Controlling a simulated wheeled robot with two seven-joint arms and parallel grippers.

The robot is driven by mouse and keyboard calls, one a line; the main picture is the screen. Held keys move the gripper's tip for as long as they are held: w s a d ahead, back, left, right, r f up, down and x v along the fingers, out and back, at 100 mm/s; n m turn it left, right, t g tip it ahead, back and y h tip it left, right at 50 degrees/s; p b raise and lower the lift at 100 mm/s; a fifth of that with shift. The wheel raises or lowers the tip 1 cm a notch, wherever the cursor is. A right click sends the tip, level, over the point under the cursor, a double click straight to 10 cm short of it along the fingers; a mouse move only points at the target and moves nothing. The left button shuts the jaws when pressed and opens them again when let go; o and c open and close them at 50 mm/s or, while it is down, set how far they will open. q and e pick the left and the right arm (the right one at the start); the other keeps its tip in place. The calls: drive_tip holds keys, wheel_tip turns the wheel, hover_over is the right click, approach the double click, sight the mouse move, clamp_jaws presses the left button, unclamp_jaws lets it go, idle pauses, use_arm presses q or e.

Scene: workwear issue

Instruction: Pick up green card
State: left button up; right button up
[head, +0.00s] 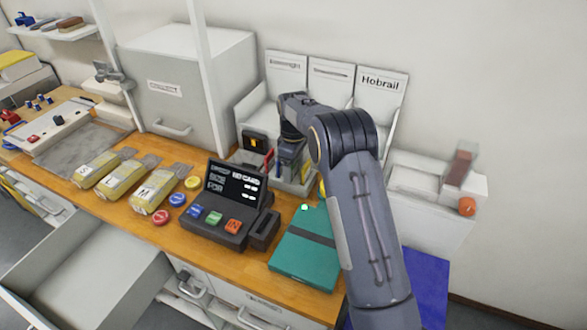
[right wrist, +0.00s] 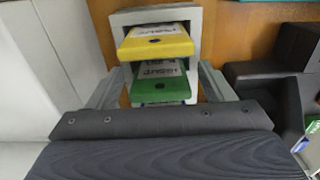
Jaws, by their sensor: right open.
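The green card (right wrist: 160,88) sits in a grey rack (right wrist: 195,45) in the right wrist view, below a yellow card (right wrist: 155,45). The green card cannot be made out in the head view. My left gripper is not in view.
A dark terminal (head: 225,205) with a screen and coloured buttons stands left of my right arm. A teal folder (head: 292,262) lies at the counter front. Yellow packs (head: 122,180) lie further left. A grey cabinet (head: 180,95) stands behind. An open drawer (head: 85,270) juts out front left.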

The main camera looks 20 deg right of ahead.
drive_tip(key=shift+f, duration=0.1)
drive_tip(key=shift+c, duration=0.3)
drive_tip(key=c, duration=1)
